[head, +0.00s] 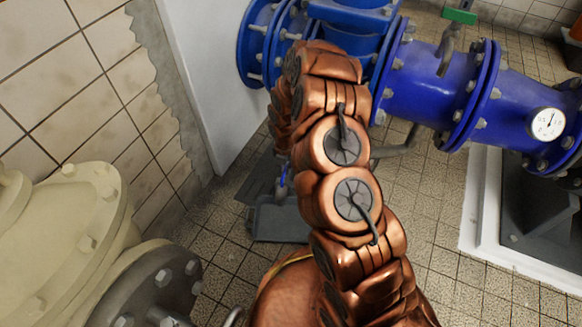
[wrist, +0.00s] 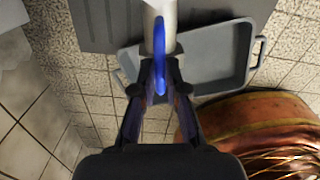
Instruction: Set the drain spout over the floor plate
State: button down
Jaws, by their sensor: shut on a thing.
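My gripper (wrist: 159,88) has its two dark fingers closed on a slim blue lever (wrist: 161,55). The lever lies along a pale spout pipe (wrist: 152,22), which enters from the top of the wrist view. A dark grey flat floor plate (wrist: 95,25) lies behind and left of the spout. In the wrist view, the spout and lever overlap the plate's edge and the grey tray; their height above the floor cannot be told. In the head view, the plate (head: 262,177) is partly hidden by my arm. A small blue piece (head: 283,174) shows beside my arm; the fingers are hidden there.
A shallow grey tray (wrist: 243,55) sits on the tiled floor against the plate, also visible in the head view (head: 275,222). Large blue pipes (head: 425,95) with a gauge (head: 548,124) stand behind right. A cream flanged valve (head: 70,240) and tiled wall (head: 70,80) bound the left.

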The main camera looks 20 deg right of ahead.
jog(key=shift+s+d+n, duration=0.6)
jog(key=shift+d+n, duration=0.2)
jog(key=shift+n, duration=0.3)
jog(key=shift+d, duration=0.1)
jog(key=c, duration=1.2)
grip_release()
jog(key=shift+c, duration=0.2)
jog(key=shift+o, duration=0.2)
jog(key=shift+r, duration=0.1)
jog(key=shift+w+r, duration=0.1)
jog(key=shift+r, duration=0.4)
notch_tip(320, 180, up, 11)
